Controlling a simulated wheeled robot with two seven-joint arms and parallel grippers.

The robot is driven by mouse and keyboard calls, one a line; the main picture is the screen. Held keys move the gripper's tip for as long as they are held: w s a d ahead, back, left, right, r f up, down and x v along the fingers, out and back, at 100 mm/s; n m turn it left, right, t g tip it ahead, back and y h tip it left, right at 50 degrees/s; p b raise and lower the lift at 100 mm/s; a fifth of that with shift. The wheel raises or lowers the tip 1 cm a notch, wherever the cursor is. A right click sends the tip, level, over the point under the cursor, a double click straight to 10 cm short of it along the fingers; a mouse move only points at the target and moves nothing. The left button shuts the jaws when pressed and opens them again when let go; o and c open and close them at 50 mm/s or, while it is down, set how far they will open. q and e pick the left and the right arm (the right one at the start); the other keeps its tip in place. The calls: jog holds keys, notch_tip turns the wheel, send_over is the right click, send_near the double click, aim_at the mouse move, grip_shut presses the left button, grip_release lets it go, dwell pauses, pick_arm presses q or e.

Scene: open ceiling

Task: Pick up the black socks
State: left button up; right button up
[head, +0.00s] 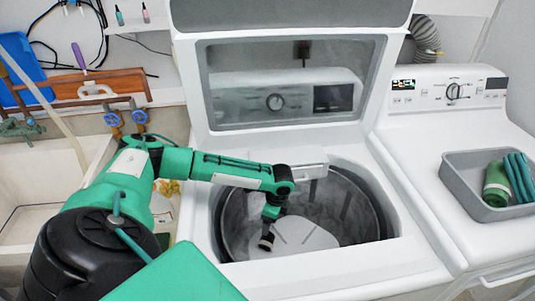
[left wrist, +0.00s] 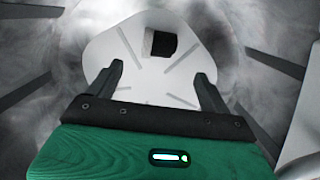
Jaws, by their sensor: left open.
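The black socks show as a small dark folded bundle (left wrist: 161,43) in the left wrist view, lying on the pale plate (left wrist: 125,52) at the bottom of the washer drum. My left gripper (left wrist: 160,78) is open and empty, its two fingers apart and pointing toward the bundle, which lies beyond the tips and roughly centred between them. In the head view my left gripper (head: 267,232) reaches down inside the open washer drum (head: 350,205). There the dark bundle and the fingertips are hard to tell apart. My right gripper is not in view.
The washer's lid (head: 295,85) stands open behind the drum, and the drum rim surrounds my left arm. A grey tray (head: 470,200) with rolled green items (head: 497,185) sits on the machine at right. A sink (head: 30,180) is at left.

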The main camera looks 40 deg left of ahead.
aim_at(268, 237)
pick_arm(q)
jog(key=f, duration=0.5)
jog(key=a+f, duration=0.1)
jog(key=f, duration=0.2)
jog(key=shift+s+f, duration=0.2)
jog(key=shift+f, duration=0.05)
jog(key=shift+a+f+p, duration=0.1)
jog(key=shift+f+p, duration=0.5)
jog(key=shift+f, duration=2.25)
jog(key=c, duration=1.1)
jog(key=shift+r, duration=0.1)
